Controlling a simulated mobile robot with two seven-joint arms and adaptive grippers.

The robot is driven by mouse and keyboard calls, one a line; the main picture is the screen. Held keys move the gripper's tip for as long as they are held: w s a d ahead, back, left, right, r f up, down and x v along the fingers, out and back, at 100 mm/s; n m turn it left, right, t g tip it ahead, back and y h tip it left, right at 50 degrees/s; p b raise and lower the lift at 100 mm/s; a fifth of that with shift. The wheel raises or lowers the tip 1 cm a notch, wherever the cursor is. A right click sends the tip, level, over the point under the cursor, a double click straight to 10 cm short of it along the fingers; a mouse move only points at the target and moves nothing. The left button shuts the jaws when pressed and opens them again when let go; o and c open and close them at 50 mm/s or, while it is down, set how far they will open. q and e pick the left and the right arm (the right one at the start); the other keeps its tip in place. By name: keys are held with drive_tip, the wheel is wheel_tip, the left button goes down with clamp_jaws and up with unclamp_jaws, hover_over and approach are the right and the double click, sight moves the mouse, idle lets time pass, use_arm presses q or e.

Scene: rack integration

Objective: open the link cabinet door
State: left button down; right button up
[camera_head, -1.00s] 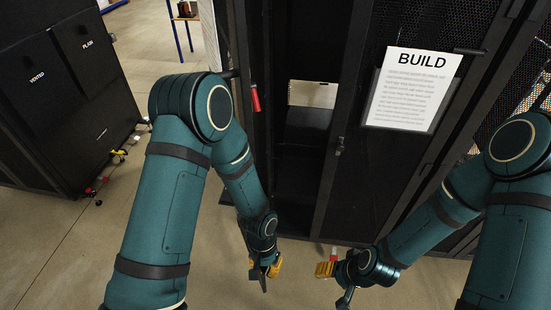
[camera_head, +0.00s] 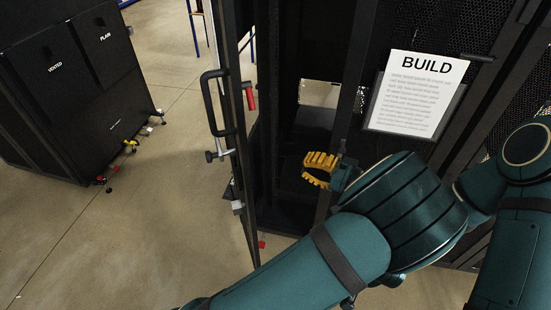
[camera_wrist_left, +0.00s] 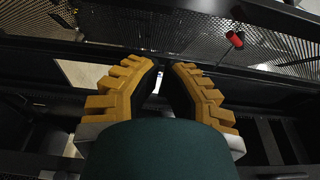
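A black cabinet stands ahead with an open bay in the middle. A tall black door (camera_head: 232,150) with a bar handle (camera_head: 213,103) stands edge-on at the bay's left, swung out toward me. A mesh door panel (camera_head: 440,30) with a BUILD sheet is at the right. My left gripper (camera_head: 318,168), with yellow fingers, is raised by the upright between bay and panel; contact cannot be told. In the left wrist view, its two fingers (camera_wrist_left: 167,75) are apart with nothing between them. My right gripper is hidden behind my left arm.
The BUILD sheet (camera_head: 414,92) hangs on the panel. A red-handled part (camera_head: 250,97) is beside the left door. Black VENTED and PLAIN cabinets (camera_head: 75,95) stand at the far left. The floor (camera_head: 160,220) between them and the left door is clear.

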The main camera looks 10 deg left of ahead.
use_arm(q)
drive_tip(key=a, duration=1.3)
drive_tip(key=shift+w, duration=0.3)
use_arm(e)
drive_tip(key=shift+w+r, duration=0.15)
drive_tip(key=shift+r, duration=0.1)
use_arm(q)
drive_tip(key=shift+s+f, duration=0.1)
use_arm(e)
drive_tip(key=shift+a, duration=0.1)
